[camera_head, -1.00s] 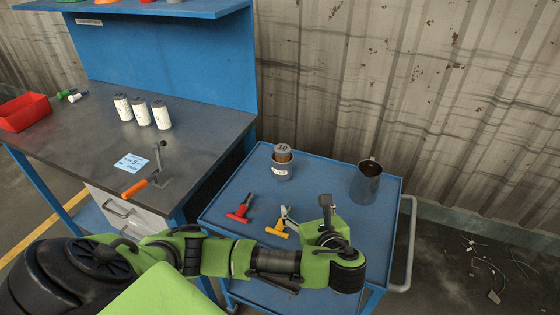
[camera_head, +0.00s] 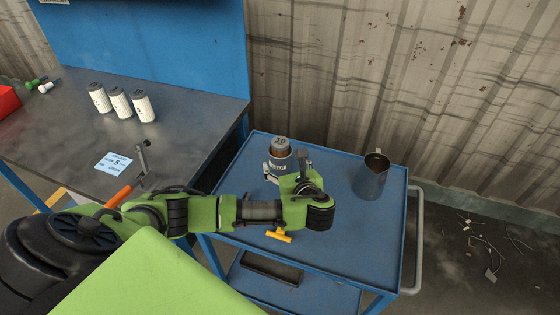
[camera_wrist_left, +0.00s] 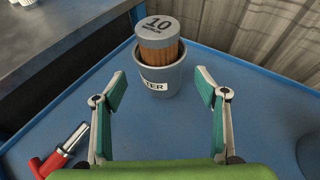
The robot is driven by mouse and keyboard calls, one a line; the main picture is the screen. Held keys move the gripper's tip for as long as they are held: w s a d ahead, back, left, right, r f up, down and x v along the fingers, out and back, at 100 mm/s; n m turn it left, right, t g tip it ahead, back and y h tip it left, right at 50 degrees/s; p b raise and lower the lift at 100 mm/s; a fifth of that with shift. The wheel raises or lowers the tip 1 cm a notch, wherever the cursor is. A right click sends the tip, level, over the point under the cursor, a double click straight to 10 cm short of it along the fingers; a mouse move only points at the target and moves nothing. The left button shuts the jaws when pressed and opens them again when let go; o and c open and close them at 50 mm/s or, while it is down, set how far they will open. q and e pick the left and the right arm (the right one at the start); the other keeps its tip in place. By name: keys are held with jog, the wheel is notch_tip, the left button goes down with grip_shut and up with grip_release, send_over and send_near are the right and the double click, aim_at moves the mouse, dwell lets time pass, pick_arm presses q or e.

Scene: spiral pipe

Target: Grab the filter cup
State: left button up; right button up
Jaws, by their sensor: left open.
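The filter cup (camera_head: 279,164) stands upright on the blue cart top (camera_head: 344,225). It is a grey cup with a white label, and a filter (camera_head: 280,147) with a grey cap marked 10 sits in it. My left gripper (camera_head: 281,172) is at the cup's near side in the head view. In the left wrist view the cup (camera_wrist_left: 163,78) is beyond and between the open green-padded fingers (camera_wrist_left: 163,90), with gaps on both sides. My right gripper is not in view.
A dark metal mug (camera_head: 370,180) stands to the right on the cart. A yellow-handled tool (camera_head: 280,236) lies near my arm, and a red-handled tool (camera_wrist_left: 58,152) shows at left in the wrist view. White cylinders (camera_head: 118,102) stand on the bench.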

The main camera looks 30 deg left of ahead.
pick_arm(q)
jog(key=shift+w+a+f, duration=0.1)
jog(key=shift+w+a, duration=0.1)
jog(key=shift+a, duration=0.05)
jog(key=x, duration=0.2)
jog(key=p+x, duration=0.1)
jog(key=x, duration=0.1)
jog(key=shift+w+a+r, duration=0.1)
jog(key=shift+w+r, duration=0.1)
jog(key=shift+r, duration=0.1)
jog(key=shift+w+a+f, duration=0.2)
jog(key=shift+a, duration=0.05)
jog(key=shift+c, duration=1.1)
jog(key=shift+d, duration=0.1)
jog(key=c, duration=1.2)
jog(key=shift+r, duration=0.1)
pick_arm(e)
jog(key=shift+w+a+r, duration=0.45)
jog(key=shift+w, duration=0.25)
